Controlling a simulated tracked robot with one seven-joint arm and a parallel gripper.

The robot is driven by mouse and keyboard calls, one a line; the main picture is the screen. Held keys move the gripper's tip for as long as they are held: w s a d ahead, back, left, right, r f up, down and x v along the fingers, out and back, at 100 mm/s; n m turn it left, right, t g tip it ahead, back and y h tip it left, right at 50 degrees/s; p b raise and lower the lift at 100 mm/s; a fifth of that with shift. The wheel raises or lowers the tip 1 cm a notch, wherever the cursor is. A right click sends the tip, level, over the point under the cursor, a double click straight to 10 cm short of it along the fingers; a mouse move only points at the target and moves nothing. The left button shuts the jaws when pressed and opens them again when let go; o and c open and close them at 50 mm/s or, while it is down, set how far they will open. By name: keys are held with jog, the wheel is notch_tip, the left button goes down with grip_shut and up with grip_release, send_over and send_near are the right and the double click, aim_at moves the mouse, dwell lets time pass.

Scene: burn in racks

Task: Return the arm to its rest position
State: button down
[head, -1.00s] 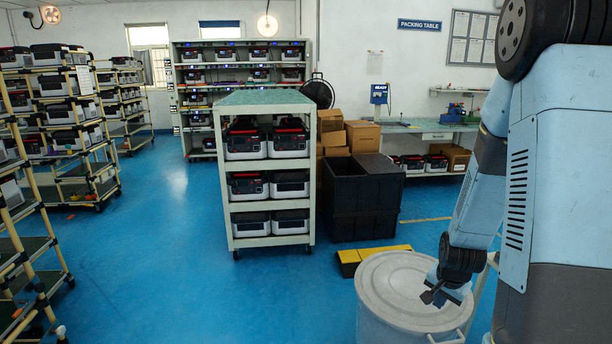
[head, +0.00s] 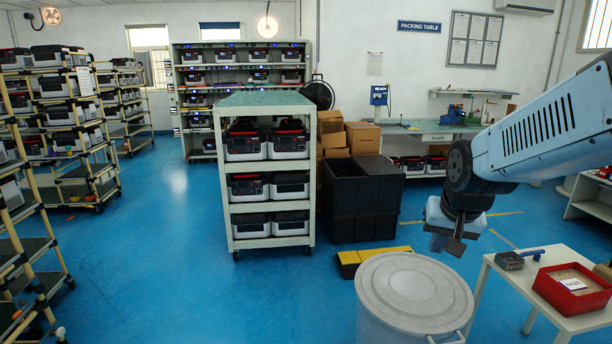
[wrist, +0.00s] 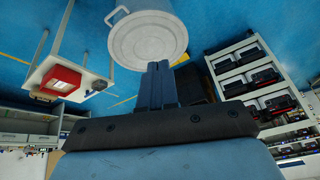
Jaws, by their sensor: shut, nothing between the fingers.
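My gripper (head: 452,243) hangs from my light blue arm at the right of the head view, pointing down. It is above and behind the round grey lidded bin (head: 414,292), apart from it. In the wrist view my gripper's fingers (wrist: 157,70) are together with nothing between them. The bin lid (wrist: 148,38) shows just beyond the fingertips there.
A white side table (head: 490,290) at lower right holds a red tray (head: 572,290) and a dark tool with a blue handle (head: 512,260). A black crate (head: 362,200) and a white equipment cart (head: 268,240) stand at the centre. Blue floor (head: 160,260) is open on the left.

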jog(key=s+a+r+n, duration=0.3)
jog(key=s+r, duration=0.5)
jog(key=s, duration=0.2)
jog(key=shift+t, duration=0.3)
jog(key=shift+d+f, duration=0.1)
jog(key=shift+d, duration=0.1)
